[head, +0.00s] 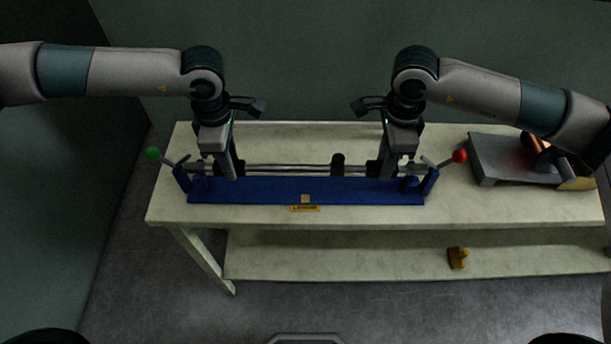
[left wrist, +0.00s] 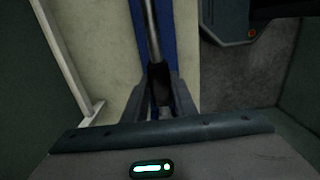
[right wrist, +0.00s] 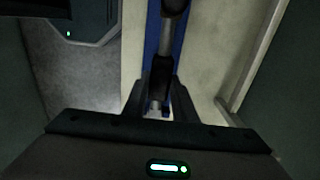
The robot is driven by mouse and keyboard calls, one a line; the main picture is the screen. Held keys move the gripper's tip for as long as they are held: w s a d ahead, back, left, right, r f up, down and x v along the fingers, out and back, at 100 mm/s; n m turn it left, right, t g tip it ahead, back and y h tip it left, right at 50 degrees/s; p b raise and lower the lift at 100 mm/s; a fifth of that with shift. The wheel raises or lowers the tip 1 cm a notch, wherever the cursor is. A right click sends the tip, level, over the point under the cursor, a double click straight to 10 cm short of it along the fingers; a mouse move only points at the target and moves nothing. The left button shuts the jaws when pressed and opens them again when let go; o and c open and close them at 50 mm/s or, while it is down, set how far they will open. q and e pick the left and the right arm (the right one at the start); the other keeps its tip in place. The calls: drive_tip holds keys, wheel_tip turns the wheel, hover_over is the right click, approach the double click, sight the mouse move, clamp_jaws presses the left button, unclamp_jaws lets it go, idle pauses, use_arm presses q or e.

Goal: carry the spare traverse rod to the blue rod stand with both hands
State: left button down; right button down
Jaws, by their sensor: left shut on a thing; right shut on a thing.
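The spare traverse rod (head: 290,167) is a long metal bar with a dark collar (head: 338,163) right of its middle. It lies level just above the blue rod stand (head: 260,190); I cannot tell whether it rests in the end uprights. My left gripper (head: 234,172) is shut on the rod's left part, and the rod runs between its fingers in the left wrist view (left wrist: 160,90). My right gripper (head: 378,172) is shut on the rod's right part, also seen in the right wrist view (right wrist: 160,90).
The stand sits on a pale table (head: 475,208). A green-knobbed lever (head: 153,153) and a red-knobbed lever (head: 459,156) flank the stand. A grey fixture with a copper spool (head: 538,145) stands at the right.

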use_arm(q)
drive_tip(key=shift+f+b, duration=0.5)
drive_tip(key=shift+f, duration=0.1)
use_arm(e)
drive_tip(key=shift+f, duration=0.6)
use_arm(q)
drive_tip(key=c, duration=1.5)
unclamp_jaws()
drive_tip(key=shift+r, duration=0.1)
use_arm(e)
drive_tip(key=c, duration=1.5)
unclamp_jaws()
drive_tip(key=shift+r, duration=0.1)
use_arm(q)
drive_tip(key=shift+o, duration=0.2)
use_arm(e)
drive_tip(key=shift+o, duration=0.2)
use_arm(q)
drive_tip(key=shift+r, duration=0.15)
wheel_tip(320, 180, up, 12)
use_arm(e)
drive_tip(key=shift+r, duration=0.1)
wheel_tip(320, 180, up, 12)
